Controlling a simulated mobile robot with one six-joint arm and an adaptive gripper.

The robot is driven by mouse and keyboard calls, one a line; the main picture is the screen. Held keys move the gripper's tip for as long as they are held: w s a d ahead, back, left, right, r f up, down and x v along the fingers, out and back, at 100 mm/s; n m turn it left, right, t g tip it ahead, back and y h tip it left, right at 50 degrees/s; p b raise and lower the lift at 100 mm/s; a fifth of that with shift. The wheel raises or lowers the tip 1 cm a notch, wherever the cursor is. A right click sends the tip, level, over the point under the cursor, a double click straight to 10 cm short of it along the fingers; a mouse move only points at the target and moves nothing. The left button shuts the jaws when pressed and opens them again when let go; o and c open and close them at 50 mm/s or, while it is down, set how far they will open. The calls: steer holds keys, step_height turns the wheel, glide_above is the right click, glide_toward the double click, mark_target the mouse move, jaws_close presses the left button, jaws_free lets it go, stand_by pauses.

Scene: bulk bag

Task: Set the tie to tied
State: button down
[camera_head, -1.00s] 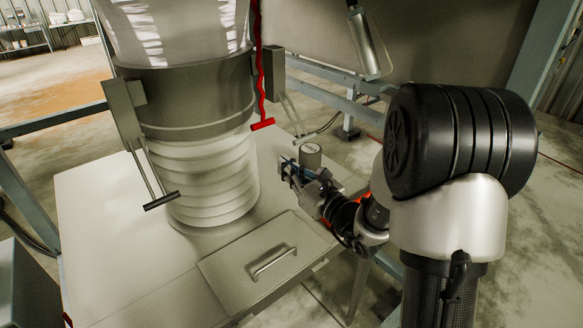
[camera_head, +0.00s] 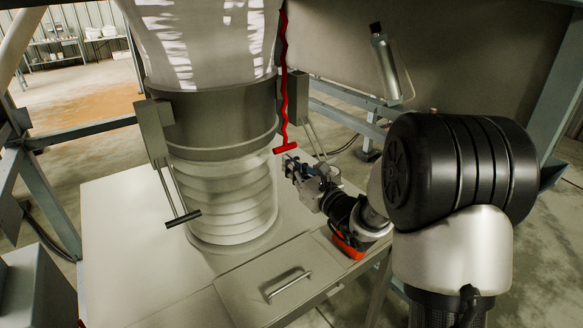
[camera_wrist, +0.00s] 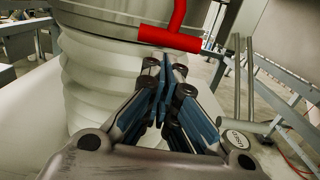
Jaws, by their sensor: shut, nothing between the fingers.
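The tie appears to be the red wavy cord (camera_head: 284,90), hanging down the right side of the bulk bag (camera_head: 208,45). It ends in a red T-shaped handle (camera_head: 285,148). My gripper (camera_head: 291,168) is shut and empty, just below the handle in the head view. In the wrist view the blue-grey fingers of my gripper (camera_wrist: 166,68) point up, with the red handle (camera_wrist: 170,39) just beyond their tips. I cannot tell whether they touch it.
A grey clamp ring (camera_head: 215,120) sits above a ribbed white sleeve (camera_head: 225,195) on the table (camera_head: 115,230). A hatch handle (camera_head: 288,286) is in front.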

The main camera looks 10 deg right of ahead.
mark_target(286, 131)
step_height(286, 131, up, 9)
steer(key=p, duration=0.3)
steer(key=shift+f, duration=0.2)
